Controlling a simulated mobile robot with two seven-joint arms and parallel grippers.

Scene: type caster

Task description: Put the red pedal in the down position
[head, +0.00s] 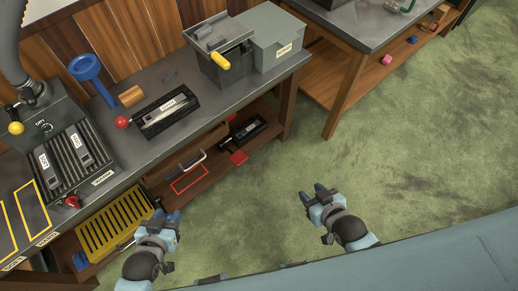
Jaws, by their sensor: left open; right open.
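A small flat red piece (238,157), which looks like the red pedal, sits at the front edge of the lower shelf under the workbench. It is too small to tell whether it is up or down. My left gripper (168,218) is open and empty, in front of the bench beside the yellow grate, left of and nearer than the red piece. My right gripper (312,193) is open and empty over the green floor, to the right of and nearer than the red piece. Neither gripper touches it.
A yellow grate (115,222) and a red outline (190,179) are below. The green floor (400,150) at right is clear.

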